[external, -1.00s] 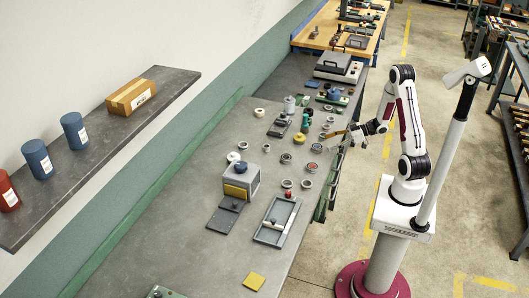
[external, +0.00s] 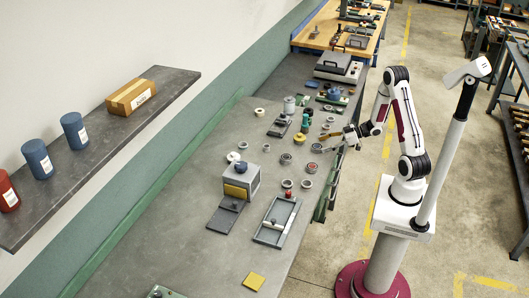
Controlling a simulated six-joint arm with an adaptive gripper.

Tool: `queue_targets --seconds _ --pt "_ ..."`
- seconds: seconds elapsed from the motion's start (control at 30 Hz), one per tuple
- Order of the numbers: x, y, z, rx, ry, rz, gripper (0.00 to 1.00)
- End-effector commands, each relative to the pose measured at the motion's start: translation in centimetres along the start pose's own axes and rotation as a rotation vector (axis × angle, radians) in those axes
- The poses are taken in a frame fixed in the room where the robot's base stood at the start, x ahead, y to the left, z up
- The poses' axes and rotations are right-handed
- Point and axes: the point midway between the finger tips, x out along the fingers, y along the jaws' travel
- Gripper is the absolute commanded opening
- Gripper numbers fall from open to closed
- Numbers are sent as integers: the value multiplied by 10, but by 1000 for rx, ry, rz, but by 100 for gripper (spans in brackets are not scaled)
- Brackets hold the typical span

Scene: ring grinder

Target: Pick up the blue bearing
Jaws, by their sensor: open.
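Several small ring-shaped bearings lie spread on the grey workbench (external: 205,185). They are too small in this view for me to tell surely which one is blue. One dark ring (external: 316,148) lies close to my gripper, and a ring with a red centre (external: 312,167) lies a little nearer the camera. I see nothing held between the fingers. Whether a finger touches a ring cannot be told.
A grey box with a yellow front (external: 241,184), a grey tray (external: 272,236) and a yellow block (external: 254,282) are on the near bench. A yellow round piece (external: 299,138) and a grey canister (external: 289,105) stand left of and beyond my gripper. The bench's left side is mostly clear.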

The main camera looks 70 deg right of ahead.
Motion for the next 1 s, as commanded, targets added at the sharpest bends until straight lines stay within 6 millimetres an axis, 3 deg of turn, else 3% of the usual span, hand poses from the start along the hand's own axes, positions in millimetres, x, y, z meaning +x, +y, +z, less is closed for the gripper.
queue_targets --seconds 0.43,1.0 --pt "40 0 1 0 -1 -3 62" --pt "44 0 1 0 0 -1 62"
